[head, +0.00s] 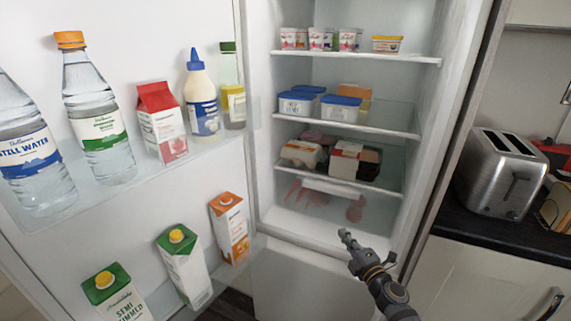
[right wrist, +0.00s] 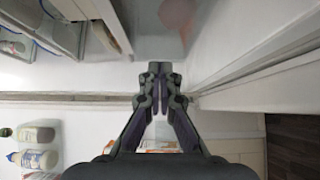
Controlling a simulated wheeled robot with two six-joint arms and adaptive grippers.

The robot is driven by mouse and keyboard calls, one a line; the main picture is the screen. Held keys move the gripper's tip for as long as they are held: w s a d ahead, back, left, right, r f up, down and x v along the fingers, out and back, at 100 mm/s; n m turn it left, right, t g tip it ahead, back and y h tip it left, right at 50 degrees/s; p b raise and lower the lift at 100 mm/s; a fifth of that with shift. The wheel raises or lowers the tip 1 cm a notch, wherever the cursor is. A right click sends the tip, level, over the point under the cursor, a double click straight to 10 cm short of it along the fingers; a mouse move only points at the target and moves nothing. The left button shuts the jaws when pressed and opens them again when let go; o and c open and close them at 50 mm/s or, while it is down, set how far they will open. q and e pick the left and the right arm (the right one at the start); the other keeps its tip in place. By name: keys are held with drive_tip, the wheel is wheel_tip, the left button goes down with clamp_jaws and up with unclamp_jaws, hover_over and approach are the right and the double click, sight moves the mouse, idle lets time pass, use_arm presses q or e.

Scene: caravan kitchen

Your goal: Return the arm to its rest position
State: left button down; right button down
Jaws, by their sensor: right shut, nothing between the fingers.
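My right gripper (head: 346,236) reaches in from the lower right of the head view, in front of the lower part of the open fridge (head: 262,225). In the right wrist view the same gripper (right wrist: 160,72) has its fingers together with nothing between them. It is near the fridge's front edge, below the shelves; whether it touches anything I cannot tell. My left gripper is not in view.
The open fridge door (head: 130,65) on the left holds bottles and cartons. Shelves hold tubs (head: 340,108), small pots and food packs (head: 345,158). A toaster (head: 503,172) stands on the dark counter (head: 470,226) at right.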

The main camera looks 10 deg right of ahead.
drive_tip(key=s+d+f+m+g+h, duration=0.2)
drive_tip(key=s+m+g+h, duration=0.15)
drive_tip(key=s+m, duration=0.3)
drive_tip(key=s+d+f+m+g+h, duration=0.1)
drive_tip(key=s+d+m+g+h, duration=0.15)
drive_tip(key=s+m+h, duration=0.4)
drive_tip(key=s+a+f+m+g+y, duration=0.25)
drive_tip(key=s+a+g, duration=0.2)
drive_tip(key=s, duration=0.45)
drive_tip(key=s+a+f+m+g+y, duration=0.25)
drive_tip(key=s+a+g, duration=0.2)
drive_tip(key=s, duration=0.45)
wheel_tip(320, 180, down, 20)
drive_tip(key=s+d+m+p, duration=0.1)
drive_tip(key=s+d+p, duration=0.1)
drive_tip(key=p, duration=0.4)
drive_tip(key=s+f+p, duration=0.2)
drive_tip(key=s+f, duration=0.4)
drive_tip(key=s, duration=0.3)
drive_tip(key=s+d+f+g+y+p, duration=0.1)
drive_tip(key=s+f+p, duration=0.1)
drive_tip(key=s+f, duration=0.4)
drive_tip(key=s, duration=0.4)
drive_tip(key=shift+d+g+p, duration=0.25)
drive_tip(key=shift+g+p, duration=0.05)
drive_tip(key=shift+p, duration=0.05)
